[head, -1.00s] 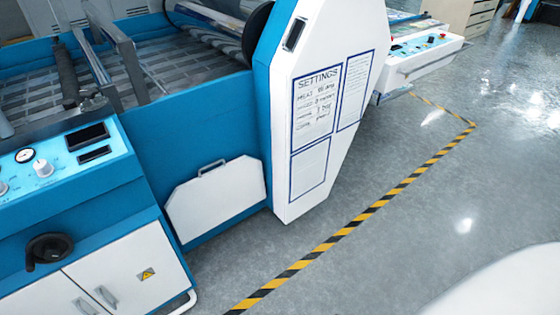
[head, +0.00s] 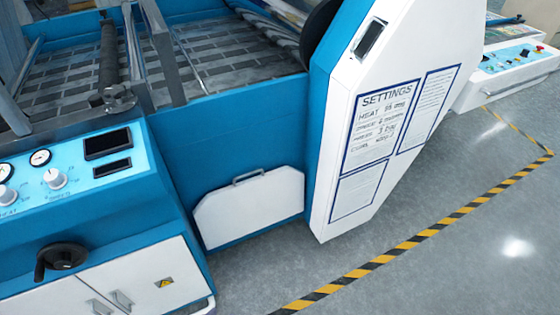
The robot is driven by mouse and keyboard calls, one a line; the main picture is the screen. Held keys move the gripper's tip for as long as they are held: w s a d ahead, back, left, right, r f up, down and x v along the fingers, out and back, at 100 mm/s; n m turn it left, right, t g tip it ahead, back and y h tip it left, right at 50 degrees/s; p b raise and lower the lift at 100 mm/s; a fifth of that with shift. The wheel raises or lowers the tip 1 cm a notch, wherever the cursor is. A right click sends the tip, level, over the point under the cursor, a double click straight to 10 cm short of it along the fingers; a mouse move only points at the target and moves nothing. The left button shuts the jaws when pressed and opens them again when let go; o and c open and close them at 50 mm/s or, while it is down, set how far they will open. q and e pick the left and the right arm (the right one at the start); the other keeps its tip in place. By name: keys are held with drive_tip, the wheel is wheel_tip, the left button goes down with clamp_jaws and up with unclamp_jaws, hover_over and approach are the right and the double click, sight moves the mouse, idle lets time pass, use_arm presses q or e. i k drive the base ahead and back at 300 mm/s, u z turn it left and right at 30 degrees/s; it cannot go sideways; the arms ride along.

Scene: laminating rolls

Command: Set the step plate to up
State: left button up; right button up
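A white plate with cut upper corners and a grey handle (head: 262,176) along its top edge, which looks like the step plate (head: 250,212), is low on the blue side of the machine. It stands upright, flat against the blue wall. I cannot tell from here how it is hinged or latched. Neither of my grippers is in the head view.
The white end housing (head: 335,165) with a settings sheet (head: 386,115) juts out right of the plate. A control cabinet (head: 90,215) with a black crank (head: 62,258) stands at left. Grey floor (head: 440,275) is free beyond the yellow-black tape (head: 410,243).

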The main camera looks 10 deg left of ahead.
sight(225, 215)
drive_tip(key=u, duration=0.4)
drive_tip(key=i, duration=0.9)
drive_tip(key=u, duration=0.6)
